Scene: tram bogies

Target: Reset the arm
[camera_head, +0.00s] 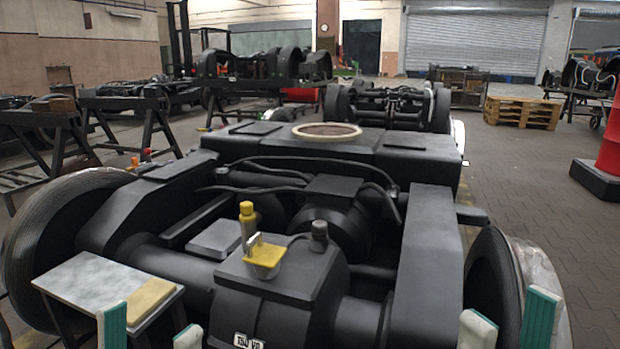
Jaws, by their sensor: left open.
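My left gripper (150,332) shows at the bottom left edge, only its green and white fingertips in view. The fingertips stand apart with nothing between them, in front of a grey board. My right gripper (509,326) shows at the bottom right edge, its fingertips also apart and empty, in front of the right wheel. Most of both arms is out of view. A black tram bogie (420,155) fills the middle. A yellow cup-like item with a handle (265,254) sits on its housing, beside a yellow-capped bottle or fitting (247,222).
The grey board (95,283) with a tan strip stands at the lower left, close to my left gripper. Bogie wheels (495,280) flank both sides.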

